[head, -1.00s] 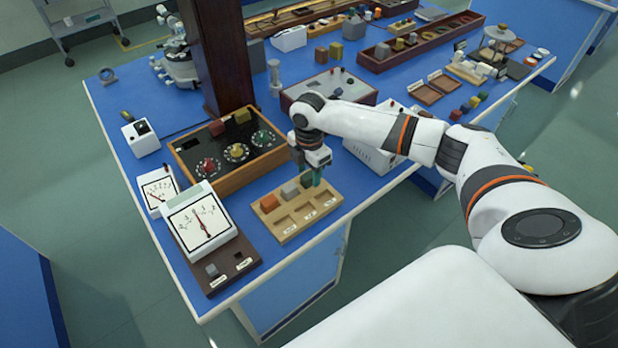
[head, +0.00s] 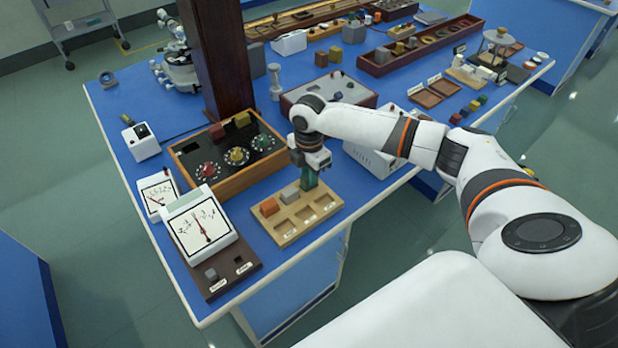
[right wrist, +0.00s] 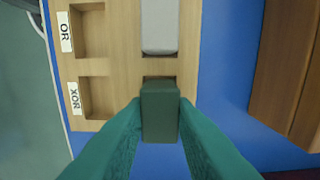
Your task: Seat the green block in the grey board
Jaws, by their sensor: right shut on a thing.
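My right gripper (head: 309,181) is over the far right end of a light wooden tray (head: 335,202), pointing down. In the right wrist view its teal fingers (right wrist: 160,122) are closed on both sides of the dark green block (right wrist: 160,108). The block is at the tray's edge pocket, beside a grey block (right wrist: 160,25). I cannot tell how far it is off the pocket floor. A grey-topped panel with dark red sides (head: 350,92) stands behind the arm; I cannot tell whether it is the grey board. My left gripper is not in view.
A red block (head: 269,207) and the grey block sit in the tray's far row; its labelled front pockets are empty. A wood-framed dial box (head: 256,172) is just behind, a meter on a dark base (head: 220,283) to the left. A white box (head: 365,158) stands right of the gripper.

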